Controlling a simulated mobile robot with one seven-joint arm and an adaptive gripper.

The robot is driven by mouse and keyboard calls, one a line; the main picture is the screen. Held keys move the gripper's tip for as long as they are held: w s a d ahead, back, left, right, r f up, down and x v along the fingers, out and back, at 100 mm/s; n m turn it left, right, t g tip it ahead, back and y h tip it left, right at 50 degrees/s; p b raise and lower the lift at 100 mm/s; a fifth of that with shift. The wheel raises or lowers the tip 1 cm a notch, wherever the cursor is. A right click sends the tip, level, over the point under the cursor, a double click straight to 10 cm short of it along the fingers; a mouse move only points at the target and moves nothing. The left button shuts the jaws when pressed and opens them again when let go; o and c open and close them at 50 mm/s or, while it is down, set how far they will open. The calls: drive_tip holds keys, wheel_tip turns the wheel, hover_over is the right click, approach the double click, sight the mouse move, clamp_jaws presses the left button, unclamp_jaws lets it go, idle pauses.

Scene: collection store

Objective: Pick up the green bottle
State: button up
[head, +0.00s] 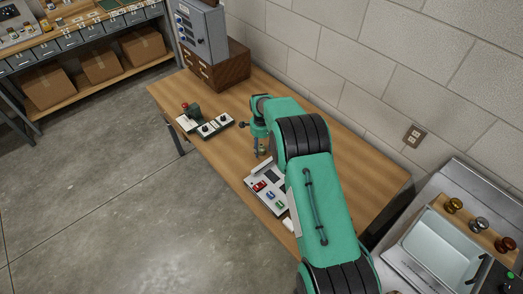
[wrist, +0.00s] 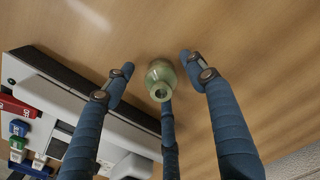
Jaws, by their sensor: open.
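The green bottle (wrist: 161,75) shows in the wrist view as a small, pale green bottle with a round body and a narrow open neck facing my camera. It stands on the wooden table between the spread fingers of my gripper (wrist: 157,66). The fingers are open, with gaps on both sides of the bottle. A third finger lies just below the neck in the picture; I cannot tell if it touches. In the head view my gripper (head: 260,143) is low over the table, and the bottle is mostly hidden there.
A control panel (head: 213,130) and a wooden drawer box (head: 216,70) stand further left on the table. A wall runs behind.

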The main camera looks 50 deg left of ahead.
sight(261, 145)
drive_tip(key=c, duration=1.3)
drive_tip(key=shift+r, duration=0.2)
drive_tip(key=shift+c, duration=0.2)
drive_tip(key=shift+r, duration=4.85)
